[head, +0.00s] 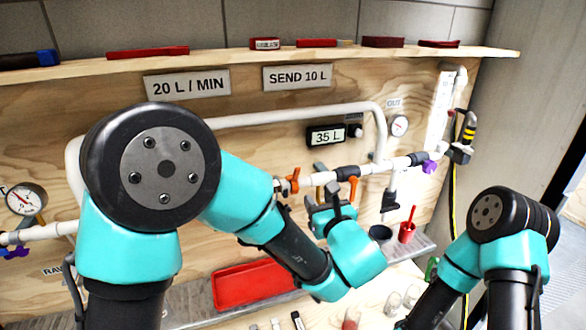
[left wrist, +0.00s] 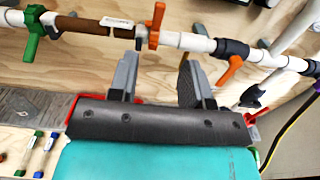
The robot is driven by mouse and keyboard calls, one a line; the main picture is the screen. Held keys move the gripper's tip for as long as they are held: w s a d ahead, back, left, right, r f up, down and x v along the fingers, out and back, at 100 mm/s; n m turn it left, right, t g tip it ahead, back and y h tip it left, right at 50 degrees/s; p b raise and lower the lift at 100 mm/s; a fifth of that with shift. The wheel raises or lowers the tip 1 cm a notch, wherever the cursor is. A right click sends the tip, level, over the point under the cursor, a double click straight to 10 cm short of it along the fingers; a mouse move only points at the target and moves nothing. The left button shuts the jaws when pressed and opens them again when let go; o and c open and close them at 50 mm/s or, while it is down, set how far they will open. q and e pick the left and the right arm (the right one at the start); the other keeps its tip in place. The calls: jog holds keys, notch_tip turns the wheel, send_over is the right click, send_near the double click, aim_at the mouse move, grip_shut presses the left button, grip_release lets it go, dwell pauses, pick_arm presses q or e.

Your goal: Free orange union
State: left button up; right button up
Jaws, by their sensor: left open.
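Two orange-winged fittings sit on the white pipe run. In the left wrist view, one orange fitting (left wrist: 155,27) stands upright between the lines of my fingers, beside a brown pipe section (left wrist: 85,25). The other orange fitting (left wrist: 229,70) is tilted, farther right, beside a black coupling. In the head view they show as a left orange fitting (head: 293,180) and a right orange fitting (head: 352,187). I cannot tell which one is the union. My left gripper (left wrist: 160,72) is open and empty, its fingertips just short of the pipe. My right gripper is out of view.
A red tray (head: 225,290) lies below my left arm. A black cup (head: 380,234) and a red cup (head: 407,232) stand on the ledge at right. A green-handled valve (left wrist: 33,32) is at the pipe's left. A shelf (head: 230,58) runs above the panel.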

aim_at(298, 172)
pick_arm(q)
jog(key=x, duration=1.7)
jog(key=shift+w+a+f, duration=0.1)
jog(key=shift+w, duration=0.1)
grip_shut()
